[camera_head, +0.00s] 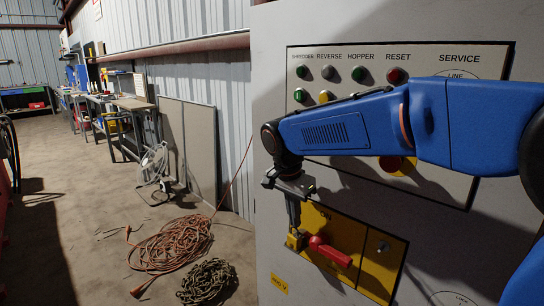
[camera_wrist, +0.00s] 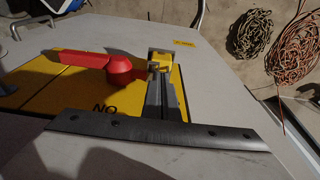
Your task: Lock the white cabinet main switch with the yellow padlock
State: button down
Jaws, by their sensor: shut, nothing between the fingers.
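The white cabinet (camera_head: 268,220) fills the right of the head view. Its main switch is a red handle (camera_head: 332,256) on a yellow plate (camera_head: 376,266), with "ON" above it. The handle lies sideways, pointing right, and shows in the wrist view as a red bar (camera_wrist: 80,58). The yellow padlock (camera_head: 294,241) sits at the left of the red hub, and also shows at the fingertips in the wrist view (camera_wrist: 160,64). My gripper (camera_head: 294,228) points down at the padlock with its fingers shut and nothing gripped. The fingers hide the shackle, so I cannot tell whether it is closed.
A button panel (camera_head: 343,174) is above the switch, partly behind my arm. An orange cable coil (camera_head: 175,245) and a dark coil (camera_head: 207,280) lie on the floor left of the cabinet. Workbenches (camera_head: 118,112) stand farther back. The floor at left is mostly clear.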

dwell(0.4)
jog(key=shift+s+a+r, duration=0.35)
jog(key=shift+r, duration=0.45)
jog(key=shift+s+a+r, duration=0.35)
jog(key=shift+s+r, duration=0.05)
jog(key=shift+r, duration=0.45)
jog(key=shift+s+a+r, duration=0.35)
jog(key=shift+r, duration=0.45)
